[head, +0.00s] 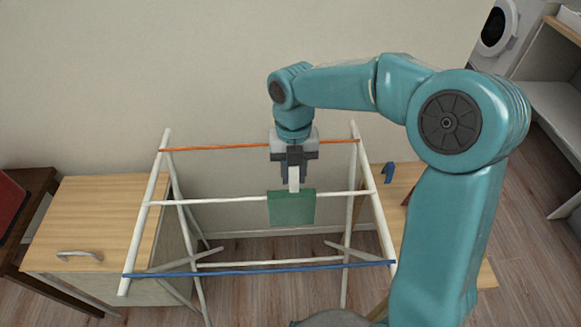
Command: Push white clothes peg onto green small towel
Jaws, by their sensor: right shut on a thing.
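The green small towel (291,209) hangs over the middle white bar of a drying rack (232,200). My right gripper (294,168) points down above the towel and is shut on the white clothes peg (294,181). The peg is upright, and its lower end is at the towel's top edge in the picture. I cannot tell whether it touches or grips the towel. My left gripper is not in view.
The rack also has an orange bar (215,148) behind and a blue bar (240,270) in front. A wooden-topped cabinet (95,215) stands at left. A blue object (388,172) lies on a wooden surface (402,180) at right.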

